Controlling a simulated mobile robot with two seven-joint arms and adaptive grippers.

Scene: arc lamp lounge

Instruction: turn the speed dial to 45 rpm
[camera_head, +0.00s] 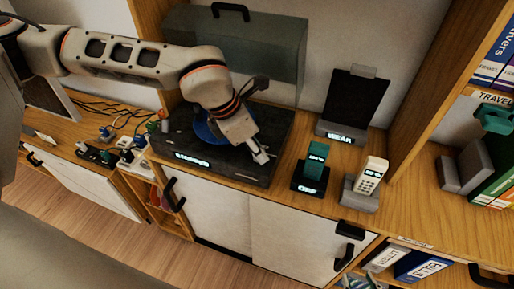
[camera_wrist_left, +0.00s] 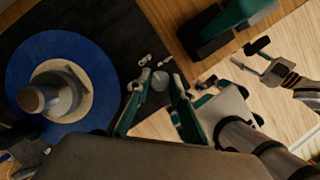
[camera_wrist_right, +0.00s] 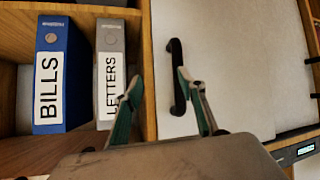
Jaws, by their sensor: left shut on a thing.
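The record player (camera_head: 215,165) is a black deck on the wooden cabinet top, with a lit label on its front too small to read. A blue record (camera_wrist_left: 28,75) with a cream centre lies on it. My left gripper (camera_head: 262,156) reaches down over the deck's right end. In the left wrist view its teal fingers are shut on the small round grey speed dial (camera_wrist_left: 160,80). The dial's markings are not readable. My right gripper (camera_wrist_right: 160,85) is open and empty, facing a pale cabinet door with a black handle (camera_wrist_right: 177,77).
A teal handset in a black cradle (camera_head: 312,170) and a cream phone (camera_head: 371,175) stand right of the deck. A black stand (camera_head: 352,100) is behind them. A grey-green case (camera_head: 240,45) stands behind the deck. Cables and plugs (camera_head: 110,140) lie left.

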